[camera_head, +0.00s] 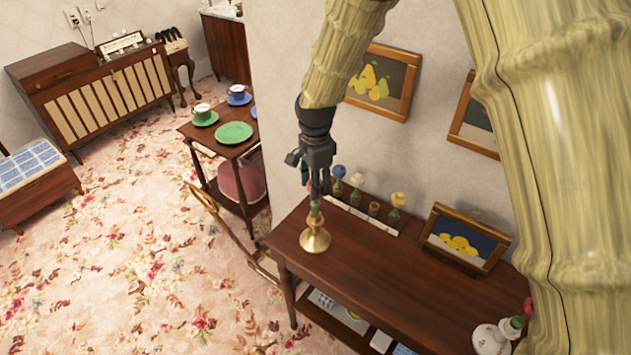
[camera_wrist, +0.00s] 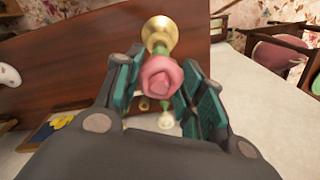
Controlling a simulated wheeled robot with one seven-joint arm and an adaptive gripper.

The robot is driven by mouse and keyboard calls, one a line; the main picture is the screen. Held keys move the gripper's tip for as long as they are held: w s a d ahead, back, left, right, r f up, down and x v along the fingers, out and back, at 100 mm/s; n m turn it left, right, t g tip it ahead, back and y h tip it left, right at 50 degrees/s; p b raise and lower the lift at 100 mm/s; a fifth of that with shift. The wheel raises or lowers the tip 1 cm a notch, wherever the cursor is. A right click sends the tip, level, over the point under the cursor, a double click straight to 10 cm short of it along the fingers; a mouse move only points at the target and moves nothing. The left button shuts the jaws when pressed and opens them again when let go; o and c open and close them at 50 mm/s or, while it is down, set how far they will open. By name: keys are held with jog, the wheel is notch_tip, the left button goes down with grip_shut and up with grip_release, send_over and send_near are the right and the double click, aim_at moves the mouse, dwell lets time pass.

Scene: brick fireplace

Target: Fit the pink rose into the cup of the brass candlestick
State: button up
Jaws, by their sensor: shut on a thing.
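The brass candlestick (camera_head: 314,240) stands upright near the left end of the wooden side table (camera_head: 385,275). My gripper (camera_head: 318,190) points down just above it, shut on the pink rose. The rose's pink bloom (camera_wrist: 161,76) shows between my two fingers (camera_wrist: 163,68) in the wrist view, with green below it. In the head view the fingers mostly hide the bloom, and its green stem (camera_head: 315,213) is in line with the candlestick's top. The candlestick's round base (camera_wrist: 160,35) shows beyond the rose in the wrist view. I cannot tell whether the stem is inside the cup.
A white rack (camera_head: 362,213) with several other flowers stands behind the candlestick, close to my gripper. A white round object (camera_head: 492,338) is at the table's right end. The table's middle is clear.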

jog(key=shift+f+b, duration=0.5)
jog(key=shift+f, duration=0.95)
jog(key=o, duration=0.9)
jog(key=shift+o, duration=0.2)
notch_tip(320, 180, up, 12)
dwell(0.4)
